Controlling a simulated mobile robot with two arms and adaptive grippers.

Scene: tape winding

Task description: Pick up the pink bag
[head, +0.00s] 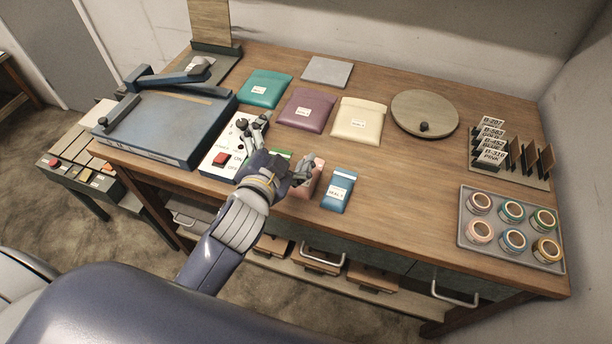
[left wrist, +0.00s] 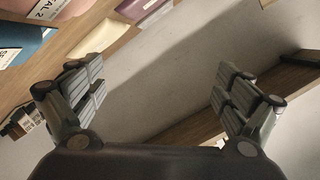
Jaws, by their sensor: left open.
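The pink bag (head: 315,179) stands near the front edge of the wooden table, partly hidden by my left gripper. It also shows cut off at the top left of the left wrist view (left wrist: 68,10). My left gripper (head: 280,150) is open and empty, its fingers spread above the row of small bags. One finger overlaps the pink bag in the head view; contact cannot be told. In the left wrist view, nothing lies between the fingers (left wrist: 160,90). My right gripper is not in view.
A blue bag (head: 338,190) stands just right of the pink one; a green item (head: 283,154) is left, mostly hidden. Teal (head: 264,89), purple (head: 306,110) and cream (head: 359,119) pouches lie behind. A switch box (head: 222,158) sits left.

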